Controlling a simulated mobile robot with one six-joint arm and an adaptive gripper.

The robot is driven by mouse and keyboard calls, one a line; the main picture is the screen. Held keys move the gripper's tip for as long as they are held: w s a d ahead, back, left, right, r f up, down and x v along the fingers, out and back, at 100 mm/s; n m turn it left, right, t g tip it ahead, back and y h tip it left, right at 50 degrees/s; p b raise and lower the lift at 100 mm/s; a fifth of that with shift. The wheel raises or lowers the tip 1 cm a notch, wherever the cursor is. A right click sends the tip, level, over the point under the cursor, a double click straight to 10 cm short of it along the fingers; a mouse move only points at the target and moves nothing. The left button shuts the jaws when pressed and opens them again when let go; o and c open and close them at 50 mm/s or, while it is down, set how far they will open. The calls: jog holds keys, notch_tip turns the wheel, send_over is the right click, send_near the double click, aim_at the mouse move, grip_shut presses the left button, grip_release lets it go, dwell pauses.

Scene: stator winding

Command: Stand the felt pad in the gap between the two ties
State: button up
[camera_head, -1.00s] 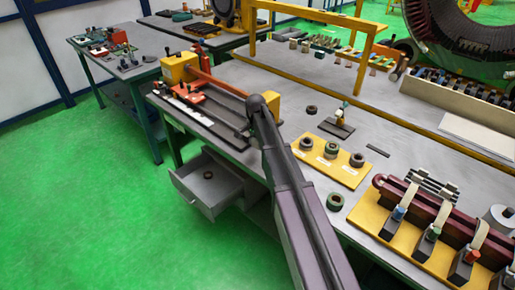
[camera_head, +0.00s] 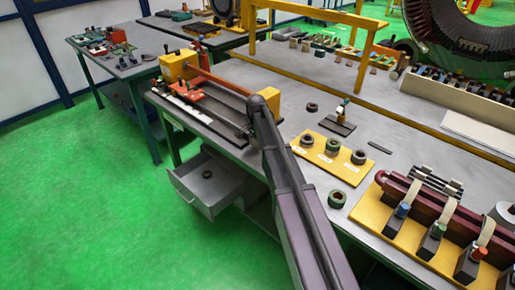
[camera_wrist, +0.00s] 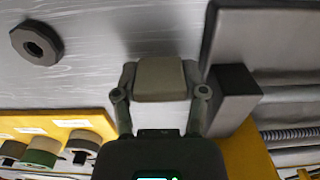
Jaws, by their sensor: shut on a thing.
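My gripper (camera_wrist: 161,95) shows in the wrist view with its two fingers closed on the sides of a small grey-beige block, the felt pad (camera_wrist: 160,78). It is held over a grey tabletop. In the head view my arm covers this area, so neither gripper nor pad shows there. Several pale straps (camera_head: 442,214) loop over a maroon bar (camera_head: 432,200) at the right. I cannot tell which are the two ties, and the gap between them is not clear.
A dark grey block (camera_wrist: 236,92) stands close right of my gripper in the wrist view. A dark ring (camera_wrist: 24,45) lies at the left. A yellow board (camera_head: 318,147) carries several rings. The yellow frame (camera_head: 308,70) spans the table. An open drawer (camera_head: 207,185) hangs below.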

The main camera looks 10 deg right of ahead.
aim_at(256, 139)
jog(key=shift+f, duration=0.45)
jog(key=o, duration=0.5)
jog(key=shift+c, duration=0.2)
notch_tip(256, 139, up, 12)
jog(key=p, duration=1.1)
jog(key=shift+r+p, duration=0.15)
jog(key=shift+p, duration=0.25)
jog(key=shift+s, duration=0.1)
dwell(0.4)
jog(key=s+n, duration=1)
jog(key=s, duration=1.9)
jog(key=shift+d+n, duration=0.25)
jog(key=shift+n, duration=0.15)
